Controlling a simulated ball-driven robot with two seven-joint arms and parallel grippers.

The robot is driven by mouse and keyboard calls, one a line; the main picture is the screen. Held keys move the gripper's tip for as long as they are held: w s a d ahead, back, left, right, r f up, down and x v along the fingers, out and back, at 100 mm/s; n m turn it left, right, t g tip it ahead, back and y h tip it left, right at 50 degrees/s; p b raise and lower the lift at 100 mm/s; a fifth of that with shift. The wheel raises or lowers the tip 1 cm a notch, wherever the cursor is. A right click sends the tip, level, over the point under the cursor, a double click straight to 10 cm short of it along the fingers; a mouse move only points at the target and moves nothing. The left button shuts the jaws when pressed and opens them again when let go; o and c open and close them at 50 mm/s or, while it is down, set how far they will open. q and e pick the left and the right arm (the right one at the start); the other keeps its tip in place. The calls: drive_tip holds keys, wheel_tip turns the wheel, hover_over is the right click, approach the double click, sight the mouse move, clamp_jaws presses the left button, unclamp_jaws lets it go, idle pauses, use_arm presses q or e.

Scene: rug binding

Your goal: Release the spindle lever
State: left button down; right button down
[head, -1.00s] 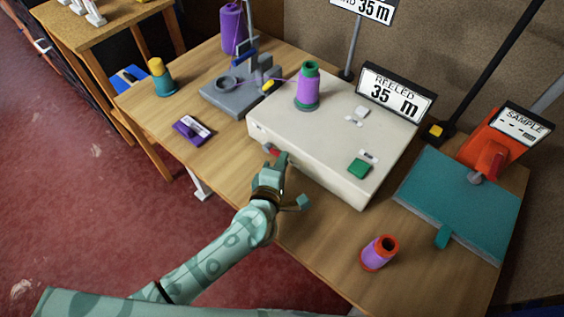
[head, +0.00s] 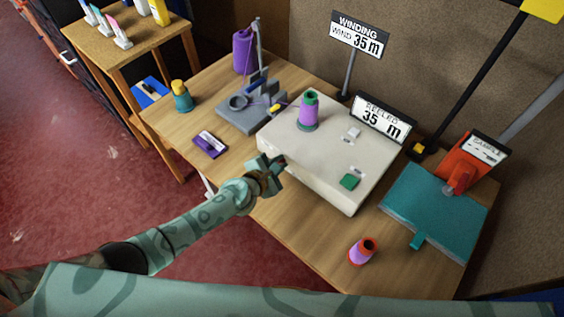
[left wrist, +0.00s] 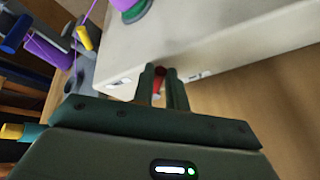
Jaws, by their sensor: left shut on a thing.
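The spindle lever is a small red piece on the front face of the pale winder box (head: 322,170). In the left wrist view the red lever (left wrist: 156,87) sits between the two fingers of my left gripper (left wrist: 161,90), which are close together on it. In the head view my left gripper (head: 277,171) is at the box's front left, largely hiding the lever. A purple-wound spool with green ends (head: 309,112) stands upright on top of the box. My right gripper is not in view.
A "REELED 35 m" sign (head: 383,120) stands behind the box. A green button (head: 350,181) is on its top. A grey thread guide (head: 243,115) is left of the box.

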use_arm(q)
drive_tip(key=shift+w+a+r+n+g+h+p, duration=0.3)
drive_tip(key=shift+w+a+n+g+h, duration=0.3)
drive_tip(key=shift+n, duration=0.3)
drive_tip(key=shift+w+a+r+n+g+h+p, duration=0.35)
drive_tip(key=shift+a+n+h, duration=0.3)
drive_tip(key=shift+n, duration=0.25)
drive_tip(key=shift+a+f, duration=0.1)
drive_tip(key=c, duration=1.4)
unclamp_jaws()
drive_tip(key=p+v, duration=0.4)
drive_tip(key=v, duration=1.2)
drive_tip(key=shift+p, duration=0.4)
